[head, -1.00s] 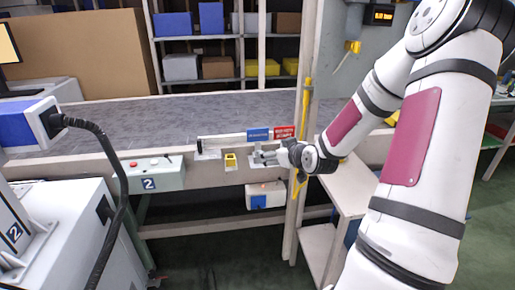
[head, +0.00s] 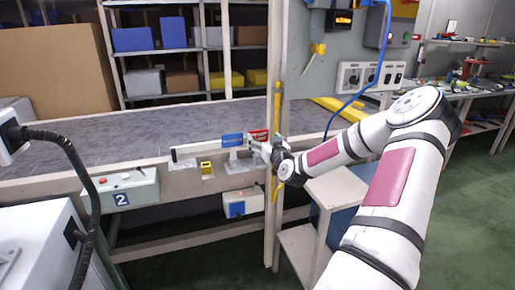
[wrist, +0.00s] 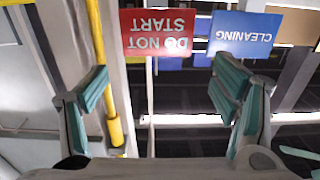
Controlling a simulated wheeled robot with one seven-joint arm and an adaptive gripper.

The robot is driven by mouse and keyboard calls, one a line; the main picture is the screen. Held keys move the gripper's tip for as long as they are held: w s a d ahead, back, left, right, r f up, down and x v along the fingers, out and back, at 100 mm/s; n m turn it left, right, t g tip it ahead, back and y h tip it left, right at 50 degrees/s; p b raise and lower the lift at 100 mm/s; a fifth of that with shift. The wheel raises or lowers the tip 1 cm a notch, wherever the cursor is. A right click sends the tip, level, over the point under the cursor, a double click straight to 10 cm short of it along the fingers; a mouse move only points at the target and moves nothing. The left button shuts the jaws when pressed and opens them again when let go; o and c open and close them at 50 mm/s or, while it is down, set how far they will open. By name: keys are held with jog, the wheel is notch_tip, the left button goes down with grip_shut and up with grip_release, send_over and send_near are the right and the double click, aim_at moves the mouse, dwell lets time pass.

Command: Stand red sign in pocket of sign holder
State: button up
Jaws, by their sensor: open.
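The red sign (head: 258,136), lettered DO NOT START, stands at the right end of a pale rail on the conveyor's front edge. It shows upside down in the wrist view (wrist: 157,34). A blue sign (head: 232,140), lettered CLEANING (wrist: 246,34), stands beside it on the left. The pale rail (head: 190,151) looks like the sign holder; its pockets are too small to make out. My gripper (wrist: 165,88) is open and empty, its fingers apart below the signs in the picture. In the head view my gripper is close to the red sign, partly covering its lower area.
A yellow upright post (head: 277,120) stands close to the right of the signs. A small yellow block (head: 206,168) sits below the rail. A control box (head: 128,188) is on the conveyor front at left. The grey belt (head: 150,124) behind is clear.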

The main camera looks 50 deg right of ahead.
aim_at(259, 131)
jog(key=shift+b+x, duration=0.45)
jog(key=shift+x, duration=2.55)
jog(key=shift+s+d, duration=0.1)
jog(key=shift+d, duration=0.05)
jog(key=shift+c, duration=0.2)
jog(key=c, duration=1.3)
